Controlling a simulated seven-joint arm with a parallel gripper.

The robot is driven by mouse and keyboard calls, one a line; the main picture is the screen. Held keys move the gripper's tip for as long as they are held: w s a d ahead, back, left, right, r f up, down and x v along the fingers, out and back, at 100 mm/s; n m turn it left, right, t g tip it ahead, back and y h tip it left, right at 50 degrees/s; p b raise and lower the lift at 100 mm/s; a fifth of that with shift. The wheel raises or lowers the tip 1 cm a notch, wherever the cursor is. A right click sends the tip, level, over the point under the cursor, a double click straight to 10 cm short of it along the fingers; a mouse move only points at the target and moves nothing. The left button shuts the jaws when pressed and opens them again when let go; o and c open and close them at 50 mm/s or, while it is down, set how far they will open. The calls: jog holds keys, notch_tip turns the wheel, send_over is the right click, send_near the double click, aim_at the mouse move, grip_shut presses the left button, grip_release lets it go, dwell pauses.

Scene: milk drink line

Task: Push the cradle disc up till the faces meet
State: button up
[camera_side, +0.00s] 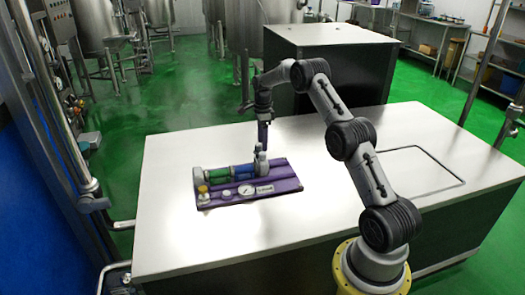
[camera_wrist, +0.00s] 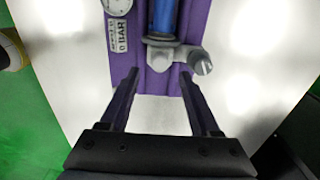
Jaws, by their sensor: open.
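A purple base board (camera_side: 287,186) lies on the white table and bears a row of parts. A green cylinder (camera_side: 216,173) and a blue cylinder (camera_side: 242,170) lie end to end. The blue one also shows in the wrist view (camera_wrist: 164,16), with a dark round disc (camera_wrist: 161,42) at its near end, by a grey bracket (camera_wrist: 161,57) with a knob (camera_wrist: 202,65). I cannot tell for sure which part is the cradle disc, or whether faces touch. My gripper (camera_wrist: 159,74) is open and empty, its fingers either side of the bracket end; in the side view it hangs over the board's right end (camera_side: 263,148).
A round gauge (camera_side: 245,190) and a label plate (camera_side: 264,189) sit along the board's front, with a white button (camera_side: 227,194) and a yellow-topped knob (camera_side: 202,190). A grey block (camera_side: 198,177) stands at the left end. The table (camera_side: 320,140) is clear around the board.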

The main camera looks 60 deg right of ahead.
notch_tip(320, 180, up, 8)
jog(key=shift+f, duration=0.1)
dwell(0.4)
